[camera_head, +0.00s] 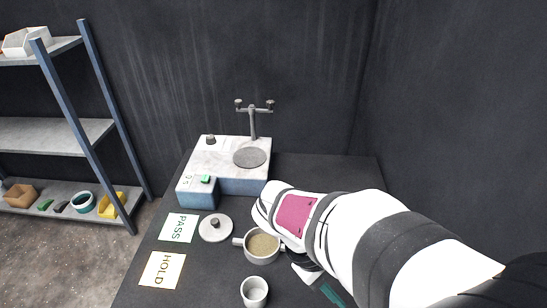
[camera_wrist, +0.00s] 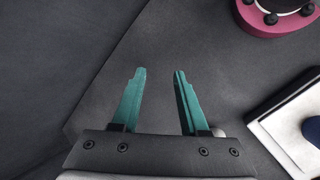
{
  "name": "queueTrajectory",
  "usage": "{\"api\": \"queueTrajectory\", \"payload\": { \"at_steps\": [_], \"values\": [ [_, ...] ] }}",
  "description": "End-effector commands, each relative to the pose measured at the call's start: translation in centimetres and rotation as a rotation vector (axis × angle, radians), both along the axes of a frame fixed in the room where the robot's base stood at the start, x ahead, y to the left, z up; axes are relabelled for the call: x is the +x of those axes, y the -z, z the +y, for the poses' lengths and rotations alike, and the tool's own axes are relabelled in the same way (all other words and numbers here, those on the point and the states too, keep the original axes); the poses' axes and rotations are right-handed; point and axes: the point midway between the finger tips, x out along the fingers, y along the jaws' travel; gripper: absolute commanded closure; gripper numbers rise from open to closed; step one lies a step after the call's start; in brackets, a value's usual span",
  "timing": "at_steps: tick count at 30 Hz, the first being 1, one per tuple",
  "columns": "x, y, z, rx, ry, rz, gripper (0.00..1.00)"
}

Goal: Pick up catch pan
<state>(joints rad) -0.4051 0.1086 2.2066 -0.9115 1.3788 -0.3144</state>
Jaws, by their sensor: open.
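The round metal pan with side handles (camera_head: 247,256), which I take to be the catch pan, stands upright on the dark table in the head view and holds tan grains. My gripper shows in the wrist view (camera_wrist: 160,73) with its two teal fingers spread apart and only dark surface between them. In the head view one teal finger shows to the lower right of the pan, apart from it. My arm comes close to the pan's right side and partly hides that handle. I cannot make out the pan in the wrist view.
A grey lid with a dark knob (camera_head: 215,227) lies left of the pan; a pale cup (camera_head: 254,291) stands in front. The screen machine (camera_head: 228,160) is behind. PASS (camera_head: 178,228) and HOLD (camera_head: 161,270) cards lie left. Shelves (camera_head: 60,132) stand far left.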

Motion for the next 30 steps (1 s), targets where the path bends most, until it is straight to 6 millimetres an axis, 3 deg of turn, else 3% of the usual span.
{"api": "queueTrajectory", "payload": {
  "at_steps": [3,5,6,9,12,15,24,30],
  "values": [
    [8.8,4.0,5.7,-0.318,-0.635,0.147,0.56],
    [12.2,6.6,10.4,-0.483,-0.942,0.207,0.56],
    [13.7,8.4,13.6,-0.583,-1.121,0.240,0.56],
    [15.2,12.6,20.5,-0.789,-1.460,0.296,0.56],
    [15.2,15.1,24.4,-0.909,-1.639,0.320,0.56],
    [15.8,16.1,25.2,-0.945,-1.690,0.326,0.56],
    [20.4,18.2,22.8,-0.942,-1.686,0.327,0.56],
    [21.4,18.6,22.3,-0.942,-1.687,0.325,0.56]
  ]
}}
